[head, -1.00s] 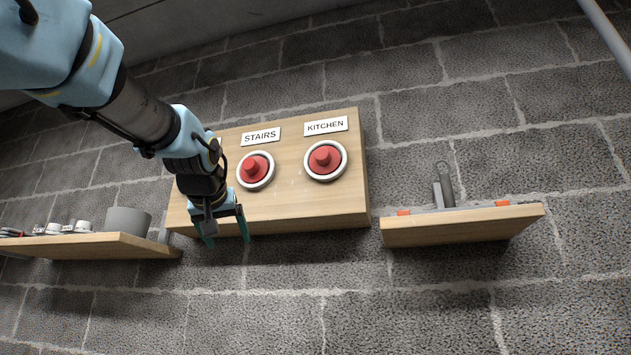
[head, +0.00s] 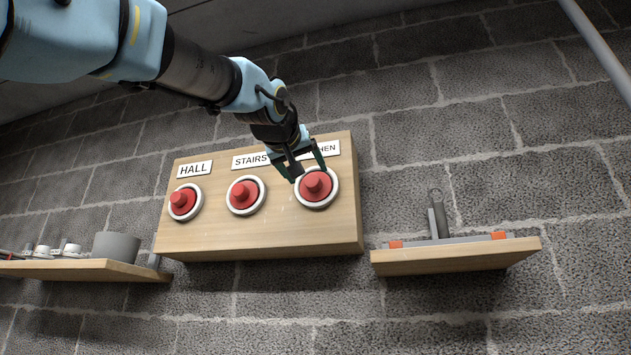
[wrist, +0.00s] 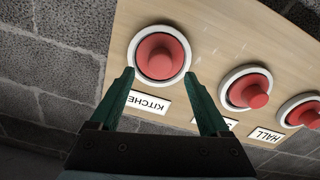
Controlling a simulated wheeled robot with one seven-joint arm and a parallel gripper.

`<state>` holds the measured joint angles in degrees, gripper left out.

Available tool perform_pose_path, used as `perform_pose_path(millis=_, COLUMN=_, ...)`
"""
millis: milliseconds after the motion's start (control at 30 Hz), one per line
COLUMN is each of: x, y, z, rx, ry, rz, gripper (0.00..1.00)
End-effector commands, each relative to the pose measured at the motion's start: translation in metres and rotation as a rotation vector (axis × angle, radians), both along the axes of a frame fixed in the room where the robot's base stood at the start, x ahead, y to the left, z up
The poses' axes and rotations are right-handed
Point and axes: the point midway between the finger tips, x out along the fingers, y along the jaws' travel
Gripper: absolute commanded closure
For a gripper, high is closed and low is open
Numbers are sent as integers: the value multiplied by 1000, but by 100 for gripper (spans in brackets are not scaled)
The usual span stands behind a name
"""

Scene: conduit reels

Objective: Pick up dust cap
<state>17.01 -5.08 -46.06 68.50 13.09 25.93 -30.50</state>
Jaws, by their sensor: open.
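Three red dust caps sit in white rings on a wooden board (head: 262,238) on the wall. The hall cap (head: 183,201) is at the left, the stairs cap (head: 242,195) in the middle, and the kitchen cap (head: 316,188) at the right. My gripper (head: 307,174) is open and empty at the upper edge of the kitchen cap in the head view. In the wrist view my gripper (wrist: 160,85) has its fingertips on either side of the lower part of the kitchen cap (wrist: 160,57). I cannot tell whether they touch its ring. My fingers partly cover the STAIRS and KITCHEN labels.
A wooden shelf (head: 455,261) at the right bears a grey tool with orange ends (head: 440,240). A left shelf (head: 85,270) bears a grey cup (head: 117,246) and small white parts. A grey pipe (head: 600,45) runs at upper right.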

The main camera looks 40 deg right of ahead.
Motion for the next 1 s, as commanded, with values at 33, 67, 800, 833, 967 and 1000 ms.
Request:
perform_pose_path(millis=33, x=4, y=-5, z=4, rx=2, ry=3, rz=0, gripper=20)
perform_pose_path(millis=67, x=7, y=-9, z=5, rx=3, ry=2, rz=0, gripper=20)
perform_pose_path(millis=800, x=24, y=-38, z=-1, rx=1, ry=0, rz=-1, gripper=27)
perform_pose_path(millis=833, x=24, y=-38, z=-1, rx=1, ry=0, rz=-1, gripper=30)
perform_pose_path(millis=967, x=23, y=-38, z=-1, rx=1, ry=1, rz=0, gripper=45)
perform_pose_path(millis=1000, x=24, y=-38, z=-1, rx=1, ry=1, rz=0, gripper=50)
